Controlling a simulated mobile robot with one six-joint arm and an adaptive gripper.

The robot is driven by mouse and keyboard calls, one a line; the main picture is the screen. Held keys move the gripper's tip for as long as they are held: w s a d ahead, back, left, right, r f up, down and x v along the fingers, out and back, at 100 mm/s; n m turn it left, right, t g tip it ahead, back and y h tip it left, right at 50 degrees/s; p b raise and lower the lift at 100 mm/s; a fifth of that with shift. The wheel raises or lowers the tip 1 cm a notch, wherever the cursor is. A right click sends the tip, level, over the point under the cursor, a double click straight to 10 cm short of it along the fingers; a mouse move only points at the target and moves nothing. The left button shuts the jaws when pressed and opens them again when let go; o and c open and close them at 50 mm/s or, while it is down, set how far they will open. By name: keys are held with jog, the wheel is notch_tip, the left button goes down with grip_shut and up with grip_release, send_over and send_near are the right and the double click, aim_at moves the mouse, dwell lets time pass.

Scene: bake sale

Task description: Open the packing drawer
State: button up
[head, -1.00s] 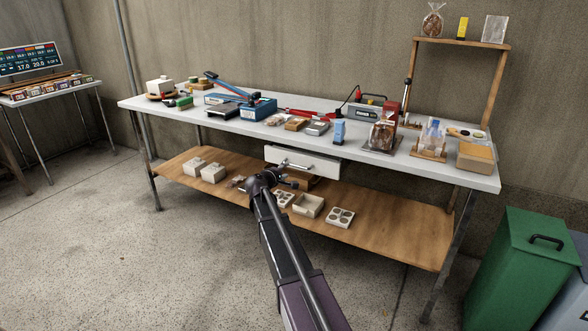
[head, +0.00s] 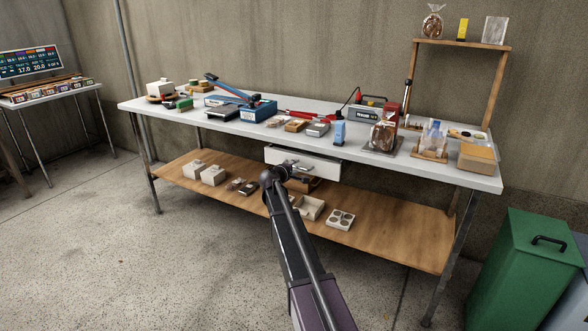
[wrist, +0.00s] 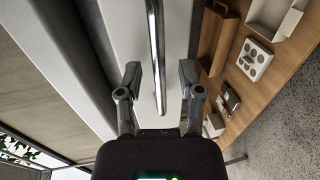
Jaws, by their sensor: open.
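The packing drawer (head: 325,168) has a white front and hangs under the tabletop near the middle of the bench. My gripper (wrist: 160,75) is open, with one finger on each side of the bar in that view. I cannot tell whether either finger touches it. In the head view my gripper (head: 291,172) is at the drawer front and hides part of the handle.
The tabletop (head: 240,126) above carries tools, boxes and bagged goods. The wooden lower shelf (head: 390,222) holds white boxes (head: 213,175), an open tray (head: 313,210) and a cup tray (head: 341,219). A green bin (head: 520,270) stands at the right. The floor in front is clear.

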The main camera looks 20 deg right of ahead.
grip_shut()
jog(key=shift+s+a, duration=0.1)
